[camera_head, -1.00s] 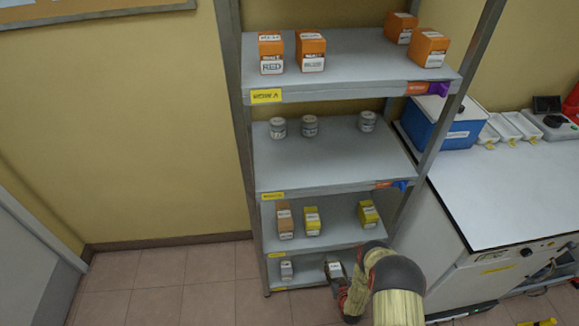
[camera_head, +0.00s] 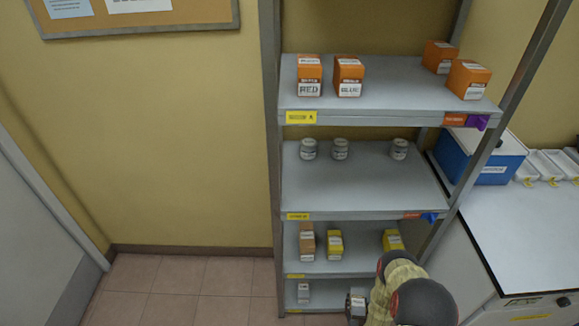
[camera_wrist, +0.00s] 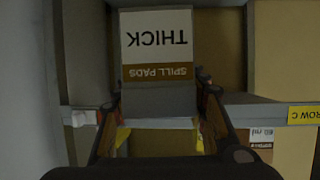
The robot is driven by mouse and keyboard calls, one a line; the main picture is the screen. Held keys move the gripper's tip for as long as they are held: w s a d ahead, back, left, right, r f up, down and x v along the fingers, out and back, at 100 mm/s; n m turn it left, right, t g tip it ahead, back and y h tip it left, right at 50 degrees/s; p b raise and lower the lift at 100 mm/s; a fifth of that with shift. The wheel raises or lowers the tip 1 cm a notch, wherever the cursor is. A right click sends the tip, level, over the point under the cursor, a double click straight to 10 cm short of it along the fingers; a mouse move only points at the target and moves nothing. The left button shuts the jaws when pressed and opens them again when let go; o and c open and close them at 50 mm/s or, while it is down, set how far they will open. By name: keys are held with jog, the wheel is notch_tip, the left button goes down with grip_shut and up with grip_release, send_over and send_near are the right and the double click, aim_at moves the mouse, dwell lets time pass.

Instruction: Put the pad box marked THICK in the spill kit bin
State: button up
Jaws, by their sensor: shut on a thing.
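The pad box marked THICK (camera_wrist: 158,48) shows its white and brown "SPILL PADS" label upside down in the wrist view. My gripper (camera_wrist: 160,103) is shut on it, one finger on each side of its lower part. My gripper in the head view is mostly hidden at the bottom edge. The spill kit bin is not in view.
A white counter (camera_head: 530,230) is at the right. Floor (camera_head: 180,285) left of the rack is clear.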

jog(key=w+a+r, duration=0.1)
jog(key=a+r, duration=0.2)
jog(key=r, duration=0.9)
jog(key=w+a+r+n+y, duration=0.1)
jog(key=a+r, duration=0.2)
jog(key=r, duration=0.9)
jog(key=w+a+r, duration=0.1)
jog(key=a+r, duration=0.2)
jog(key=r, duration=0.9)
jog(key=shift+y, duration=0.3)
jog(key=shift+s+r, duration=0.1)
